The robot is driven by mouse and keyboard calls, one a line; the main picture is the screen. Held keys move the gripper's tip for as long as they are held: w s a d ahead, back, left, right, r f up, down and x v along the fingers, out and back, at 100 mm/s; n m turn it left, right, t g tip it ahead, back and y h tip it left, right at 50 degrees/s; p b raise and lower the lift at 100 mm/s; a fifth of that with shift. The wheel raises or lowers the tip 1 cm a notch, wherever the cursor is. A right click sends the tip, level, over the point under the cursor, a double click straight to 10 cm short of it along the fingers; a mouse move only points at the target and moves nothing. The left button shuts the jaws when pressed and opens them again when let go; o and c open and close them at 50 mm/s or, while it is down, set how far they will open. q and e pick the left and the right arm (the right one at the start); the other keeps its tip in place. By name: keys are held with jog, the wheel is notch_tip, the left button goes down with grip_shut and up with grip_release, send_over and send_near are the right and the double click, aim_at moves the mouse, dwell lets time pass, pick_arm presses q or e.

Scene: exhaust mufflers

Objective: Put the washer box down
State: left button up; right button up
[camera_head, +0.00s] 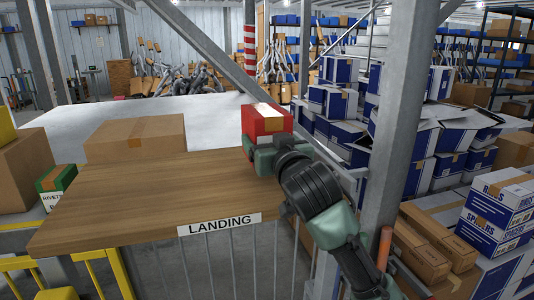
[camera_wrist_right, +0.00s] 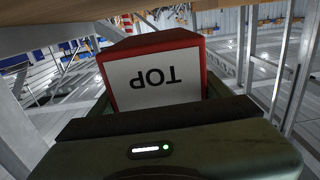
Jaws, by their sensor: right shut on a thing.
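A red box with a pale top and tan tape (camera_head: 266,120), which I take to be the washer box, is at the right end of the wooden landing board (camera_head: 150,190). My right gripper (camera_head: 262,150) is shut on it. In the right wrist view the box (camera_wrist_right: 155,82) shows a white label reading TOP, upside down in the picture. The board's edge (camera_wrist_right: 50,12) runs along the top of that view. I cannot tell whether the box touches the board. My left gripper is not in view.
A green rivets box (camera_head: 56,185) and a brown carton (camera_head: 25,170) are at the left. A grey post (camera_head: 392,120) rises right of my arm. The board's middle is clear.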

jog(key=shift+s+f, duration=0.1)
jog(key=shift+f, duration=0.35)
notch_tip(320, 180, down, 2)
jog(key=shift+f+p, duration=0.2)
jog(key=shift+p, duration=0.15)
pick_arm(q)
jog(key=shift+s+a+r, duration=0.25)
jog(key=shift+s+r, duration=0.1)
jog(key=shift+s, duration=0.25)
pick_arm(e)
jog(key=shift+f, duration=0.3)
jog(key=o, duration=1.9)
jog(key=shift+f, duration=0.2)
jog(key=shift+o, duration=0.2)
